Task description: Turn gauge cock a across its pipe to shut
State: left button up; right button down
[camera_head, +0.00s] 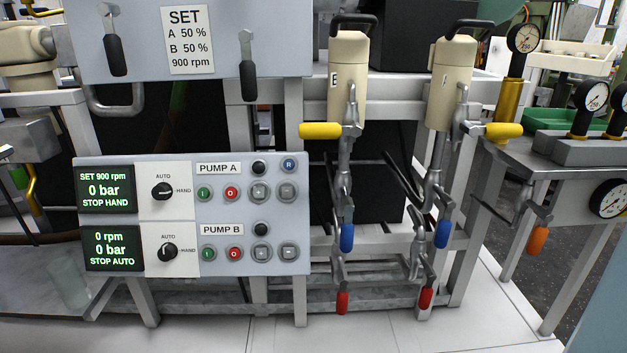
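Two valve lines hang below two cream cylinders, a left one (348,75) and a right one (452,85). The left line has a yellow handle (320,130) lying sideways, a blue handle (347,237) hanging down and a red handle (342,302) hanging down. The right line has a yellow handle (504,130) lying sideways, a blue handle (442,233) and a red handle (425,298), both pointing down. No label for gauge cock a is readable, so I cannot tell which handle it is. Neither gripper shows.
A pump control panel (250,222) stands at left; both displays read 0 bar. A SET sign (187,40) hangs above it. Pressure gauges (523,38) and an orange handle (538,240) are on the right. Pale floor (390,335) in front is clear.

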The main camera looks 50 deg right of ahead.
aim_at(539, 233)
jog(key=z, duration=2.9)
